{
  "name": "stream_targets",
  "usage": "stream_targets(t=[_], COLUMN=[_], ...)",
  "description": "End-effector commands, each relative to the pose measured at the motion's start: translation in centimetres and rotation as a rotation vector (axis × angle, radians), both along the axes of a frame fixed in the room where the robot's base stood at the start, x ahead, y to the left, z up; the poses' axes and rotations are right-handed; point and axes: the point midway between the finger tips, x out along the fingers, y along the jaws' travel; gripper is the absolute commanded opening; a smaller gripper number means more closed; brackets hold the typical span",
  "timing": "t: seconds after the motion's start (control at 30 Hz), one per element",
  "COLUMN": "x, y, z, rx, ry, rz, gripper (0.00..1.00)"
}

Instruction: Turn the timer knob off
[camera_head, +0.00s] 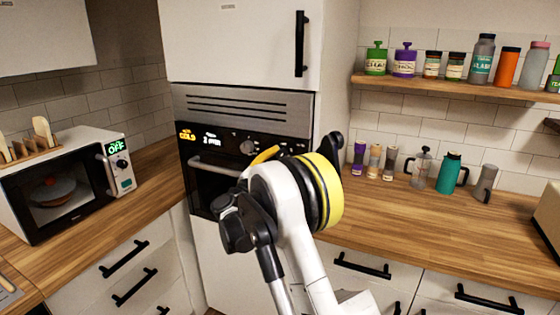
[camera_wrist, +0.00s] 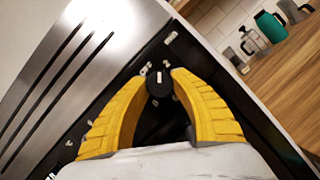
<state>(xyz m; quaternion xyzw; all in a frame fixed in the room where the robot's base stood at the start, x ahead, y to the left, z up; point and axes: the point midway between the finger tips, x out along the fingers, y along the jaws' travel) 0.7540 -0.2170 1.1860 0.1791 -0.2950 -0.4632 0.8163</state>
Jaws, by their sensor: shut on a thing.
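In the wrist view, a dark round knob (camera_wrist: 159,87) with a pale pointer mark sits on the black oven panel, with small pale markings around it. My gripper (camera_wrist: 157,76) has its two yellow fingers closed on the knob's sides. In the head view, my gripper (camera_head: 273,151) is at the right part of the oven's control panel (camera_head: 218,139), and the arm hides the knob it holds. Another round knob (camera_head: 247,147) shows on the panel just left of the yellow finger. I cannot read which label belongs to the held knob.
The oven handle (camera_head: 208,168) runs below the panel. A silver vent grille (camera_head: 245,106) is above it. A microwave (camera_head: 70,180) reading OFF stands at left. At right, the wooden counter (camera_head: 430,215) holds several jars, a French press (camera_head: 420,168) and a teal jug (camera_head: 449,173).

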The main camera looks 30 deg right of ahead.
Motion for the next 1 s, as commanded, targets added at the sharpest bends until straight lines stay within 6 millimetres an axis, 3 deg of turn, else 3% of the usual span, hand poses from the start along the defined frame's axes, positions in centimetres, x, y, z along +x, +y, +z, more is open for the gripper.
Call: stream_targets(t=[0.6,1.0], x=[-0.08,-0.03], y=[-0.16,-0.11], z=[0.11,0.22], rx=[-0.346,-0.477], ry=[0.442,0.608], rz=[-0.001,-0.002], gripper=[0.0,0.0])
